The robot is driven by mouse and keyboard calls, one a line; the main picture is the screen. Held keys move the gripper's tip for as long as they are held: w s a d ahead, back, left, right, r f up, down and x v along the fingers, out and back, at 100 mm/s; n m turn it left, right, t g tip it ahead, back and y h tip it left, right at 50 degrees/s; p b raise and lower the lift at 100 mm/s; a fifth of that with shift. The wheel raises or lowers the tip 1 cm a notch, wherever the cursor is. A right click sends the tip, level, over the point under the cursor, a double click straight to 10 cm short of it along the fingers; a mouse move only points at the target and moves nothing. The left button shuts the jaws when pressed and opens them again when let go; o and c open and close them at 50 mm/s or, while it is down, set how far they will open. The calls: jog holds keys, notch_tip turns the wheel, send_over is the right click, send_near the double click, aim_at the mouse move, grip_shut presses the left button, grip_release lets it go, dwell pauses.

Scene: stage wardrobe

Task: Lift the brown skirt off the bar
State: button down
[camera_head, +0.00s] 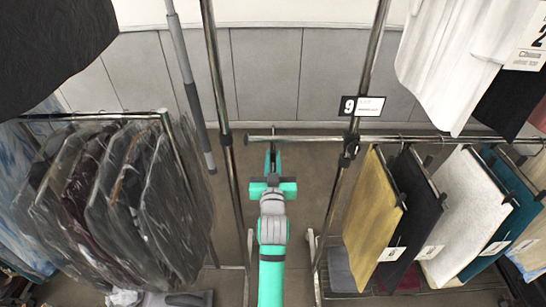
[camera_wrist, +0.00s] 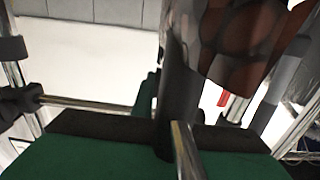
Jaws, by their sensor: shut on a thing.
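In the head view my gripper (camera_head: 272,160) is at the end of my teal arm, by the left end of the metal bar (camera_head: 300,138). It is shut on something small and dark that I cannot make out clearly. No brown skirt can be clearly picked out in the head view; my arm hides what lies straight below the gripper. The wrist view seems upside down. A dark upright piece (camera_wrist: 178,95) stands in its middle, in front of a red-brown patterned cloth (camera_wrist: 245,45). I cannot tell whether that cloth is the skirt or a bagged garment.
A mustard skirt (camera_head: 371,220), a black skirt (camera_head: 408,212), a white skirt (camera_head: 462,215) and a teal skirt (camera_head: 510,215) hang to the right. Bagged garments (camera_head: 105,200) hang on the left. Posts (camera_head: 222,100) stand close to my arm. A number 9 sign (camera_head: 362,106) is above the bar.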

jog(key=shift+s+d, duration=0.1)
jog(key=shift+s, duration=1)
jog(key=shift+s+a, duration=0.2)
jog(key=shift+s, duration=0.85)
jog(key=shift+s+d, duration=0.1)
jog(key=shift+s, duration=1)
